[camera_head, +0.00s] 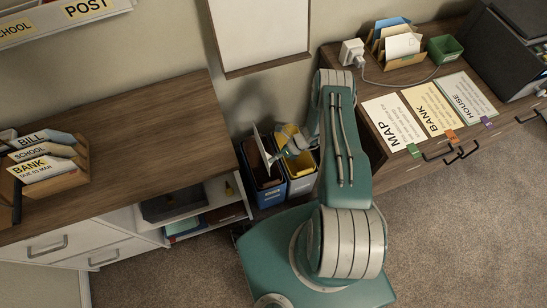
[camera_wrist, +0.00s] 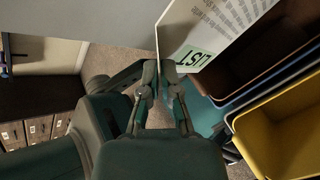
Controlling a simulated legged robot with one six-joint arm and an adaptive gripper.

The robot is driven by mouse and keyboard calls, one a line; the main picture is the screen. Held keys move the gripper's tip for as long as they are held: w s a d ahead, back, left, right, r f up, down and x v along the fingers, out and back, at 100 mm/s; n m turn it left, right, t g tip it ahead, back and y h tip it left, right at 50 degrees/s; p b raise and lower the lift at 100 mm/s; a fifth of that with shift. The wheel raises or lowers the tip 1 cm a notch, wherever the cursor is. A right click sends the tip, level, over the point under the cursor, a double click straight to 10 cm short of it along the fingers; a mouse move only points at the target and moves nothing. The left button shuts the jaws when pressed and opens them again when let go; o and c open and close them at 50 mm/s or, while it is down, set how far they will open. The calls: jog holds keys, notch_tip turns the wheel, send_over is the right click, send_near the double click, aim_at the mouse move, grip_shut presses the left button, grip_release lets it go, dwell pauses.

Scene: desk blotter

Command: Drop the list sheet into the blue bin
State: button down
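The list sheet (camera_wrist: 215,35) is a white printed card with "LIST" in a green-marked corner. My gripper (camera_wrist: 161,76) is shut on the sheet's edge near that corner in the wrist view. In the head view the sheet (camera_head: 262,146) is seen nearly edge-on, tilted, above the bins, with my gripper (camera_head: 283,150) just right of it. The blue bin (camera_head: 268,197) stands on the floor between the desks, with a brown inside. It also shows in the wrist view, where its blue rim (camera_wrist: 268,84) is below and right of the sheet.
A bin with a yellow inside (camera_head: 303,184) stands right beside the blue bin; its yellow wall (camera_wrist: 290,130) shows in the wrist view. A wooden desk (camera_head: 130,140) is at left.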

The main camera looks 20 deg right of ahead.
notch_tip(320, 180, down, 9)
dwell(2.3)
jog(key=shift+f, duration=0.1)
jog(key=c, duration=0.7)
grip_release()
jog(key=v, duration=1.2)
